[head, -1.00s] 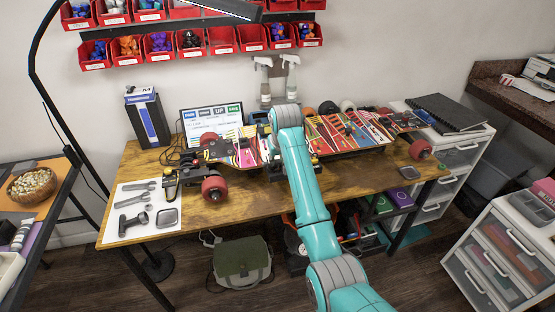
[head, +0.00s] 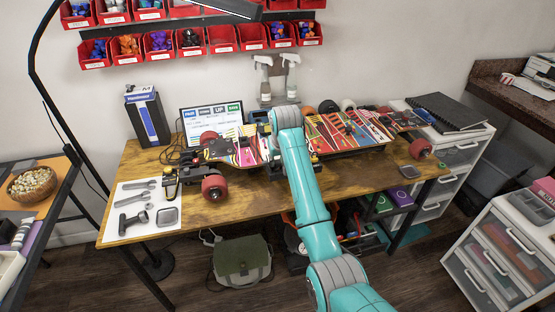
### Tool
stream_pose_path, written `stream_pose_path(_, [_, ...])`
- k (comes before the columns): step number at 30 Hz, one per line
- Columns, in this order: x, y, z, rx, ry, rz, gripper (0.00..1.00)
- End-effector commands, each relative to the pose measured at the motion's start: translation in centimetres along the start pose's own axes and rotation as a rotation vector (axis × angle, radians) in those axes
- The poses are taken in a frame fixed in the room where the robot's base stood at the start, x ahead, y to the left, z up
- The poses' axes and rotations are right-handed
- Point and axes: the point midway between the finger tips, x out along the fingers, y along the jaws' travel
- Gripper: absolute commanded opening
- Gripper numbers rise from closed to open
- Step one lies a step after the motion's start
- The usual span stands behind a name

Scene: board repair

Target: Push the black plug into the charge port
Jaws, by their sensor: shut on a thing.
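A colourful electric skateboard (head: 348,132) lies wheels-up across the wooden workbench, with red wheels at its ends. My arm reaches over the middle of the board and hides part of it. My gripper (head: 268,150) is at the board's middle, just left of my wrist and largely hidden by it. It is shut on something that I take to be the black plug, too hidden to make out. The charge port is not distinguishable, so I cannot tell whether the plug touches it.
A white mat (head: 130,228) with wrenches and a hammer-like tool lies at the bench's left front. A screen (head: 205,120), a blue-black box (head: 148,118) and spray bottles (head: 264,85) stand behind the board. The bench's front strip is mostly clear. A lamp arm rises at left.

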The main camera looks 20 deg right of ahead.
Motion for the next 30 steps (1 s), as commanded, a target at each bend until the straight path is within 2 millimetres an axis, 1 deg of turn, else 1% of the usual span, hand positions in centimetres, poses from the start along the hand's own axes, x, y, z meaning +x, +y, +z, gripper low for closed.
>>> stream_pose_path(12, [0.25,0.00,0.13,0.000,-0.001,0.000,0.00])
stream_pose_path(13, [0.24,0.00,0.13,0.000,-0.001,0.000,0.31])
stream_pose_path(14, [0.24,0.00,0.13,0.000,-0.001,0.000,0.39])
stream_pose_path(15, [0.24,0.00,0.12,0.000,-0.001,0.000,0.49])
stream_pose_path(16, [0.23,-0.01,0.12,0.000,-0.001,0.000,0.53])
stream_pose_path(26, [0.20,-0.07,0.09,-0.001,0.000,-0.001,0.53])
stream_pose_path(28, [0.20,-0.07,0.09,-0.001,0.000,-0.001,0.66])
stream_pose_path(29, [0.20,-0.07,0.09,-0.001,0.000,-0.001,0.68])
stream_pose_path(30, [0.20,-0.08,0.09,-0.001,0.000,-0.001,0.68])
